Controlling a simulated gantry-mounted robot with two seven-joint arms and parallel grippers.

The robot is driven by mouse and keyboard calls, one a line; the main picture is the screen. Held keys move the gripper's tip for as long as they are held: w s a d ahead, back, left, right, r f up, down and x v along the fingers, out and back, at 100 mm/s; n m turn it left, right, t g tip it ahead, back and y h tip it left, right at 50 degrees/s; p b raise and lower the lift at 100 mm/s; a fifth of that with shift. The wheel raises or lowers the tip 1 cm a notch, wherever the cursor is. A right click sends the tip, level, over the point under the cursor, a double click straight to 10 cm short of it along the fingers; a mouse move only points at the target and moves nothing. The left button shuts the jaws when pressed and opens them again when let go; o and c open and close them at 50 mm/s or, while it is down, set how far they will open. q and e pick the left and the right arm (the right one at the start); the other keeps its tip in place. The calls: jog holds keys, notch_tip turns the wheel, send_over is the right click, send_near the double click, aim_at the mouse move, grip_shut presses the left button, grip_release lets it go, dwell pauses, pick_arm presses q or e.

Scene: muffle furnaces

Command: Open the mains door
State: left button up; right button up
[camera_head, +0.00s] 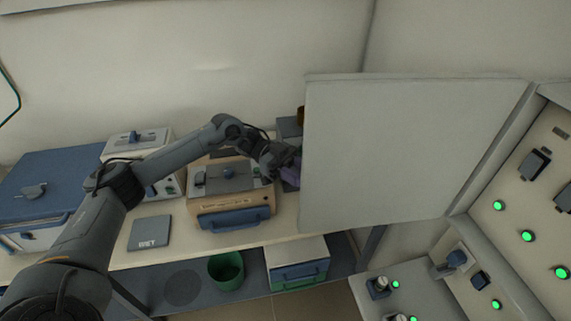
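The mains door, a large plain pale-grey panel (405,150), fills the upper right middle. It stands swung open, joined along its right side to the mains cabinet (510,215), whose inside with green lamps and dark switches is exposed. My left arm comes in from the left and reaches over the bench. My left gripper (284,160) is at the door's free left edge. Its fingertips are partly hidden there, so I cannot tell whether they touch the door or are open. My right gripper is not in view.
A bench carries a beige-and-blue furnace (234,212), a white box unit (150,138) and a dark grey plate (150,233). A blue-lidded unit (60,180) stands at the far left. Below are a green bucket (226,270) and a drawer box (297,265).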

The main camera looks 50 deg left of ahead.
pick_arm(q)
jog(key=s+a+b, duration=0.1)
jog(key=a+b, duration=0.1)
jog(key=a, duration=0.6)
jog(key=shift+s+a, duration=0.2)
jog(key=shift+a, duration=0.2)
dwell(0.5)
